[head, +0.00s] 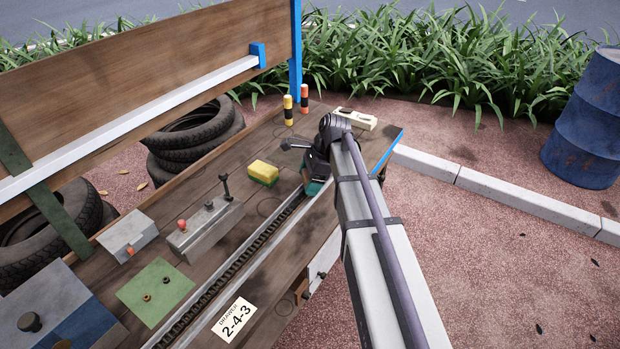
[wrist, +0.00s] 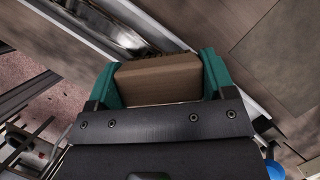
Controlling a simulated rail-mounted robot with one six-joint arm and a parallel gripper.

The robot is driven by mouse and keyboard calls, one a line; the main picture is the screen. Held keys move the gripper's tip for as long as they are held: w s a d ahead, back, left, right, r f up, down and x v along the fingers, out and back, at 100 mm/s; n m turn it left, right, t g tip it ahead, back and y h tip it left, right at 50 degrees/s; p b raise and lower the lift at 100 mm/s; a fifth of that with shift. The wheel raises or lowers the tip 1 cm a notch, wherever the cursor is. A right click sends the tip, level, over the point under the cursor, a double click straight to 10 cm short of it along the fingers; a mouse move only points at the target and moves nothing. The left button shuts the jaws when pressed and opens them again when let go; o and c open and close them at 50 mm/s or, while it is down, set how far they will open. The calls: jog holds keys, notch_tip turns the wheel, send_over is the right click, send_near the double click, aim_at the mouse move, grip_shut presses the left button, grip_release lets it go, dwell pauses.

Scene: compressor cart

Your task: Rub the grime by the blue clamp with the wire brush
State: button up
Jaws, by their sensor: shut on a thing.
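My gripper (head: 316,182) is over the right part of the workbench, near the dark slotted track. In the wrist view its two teal fingers (wrist: 160,80) are shut on a brown wooden block, which looks like the back of the wire brush (wrist: 158,78). Its bristles are mostly hidden, and I cannot tell whether they touch anything. In the head view the brush is hidden behind my gripper and arm. A blue clamp (head: 257,54) sits on the white rail at the back, left of a blue post. I cannot make out a clear grime patch beside it.
A yellow and green sponge (head: 263,173) lies left of my gripper. A grey block with levers (head: 206,228), a green plate (head: 155,292) and a grey box (head: 128,236) stand further left. Two striped posts (head: 296,105) and a pale wooden piece (head: 357,119) are at the back.

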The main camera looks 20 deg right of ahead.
aim_at(287, 211)
jog(key=shift+s+a, duration=0.55)
jog(key=shift+a, duration=0.15)
jog(key=shift+s+a, duration=0.5)
jog(key=shift+a, duration=0.2)
jog(key=shift+s+a, duration=1.55)
jog(key=shift+a, duration=0.3)
jog(key=shift+s+a, duration=0.4)
jog(key=shift+a, duration=0.2)
jog(key=shift+s+a, duration=0.4)
jog(key=shift+a, duration=0.2)
notch_tip(287, 211, up, 6)
jog(key=p, duration=0.6)
notch_tip(287, 211, up, 3)
jog(key=p, duration=0.3)
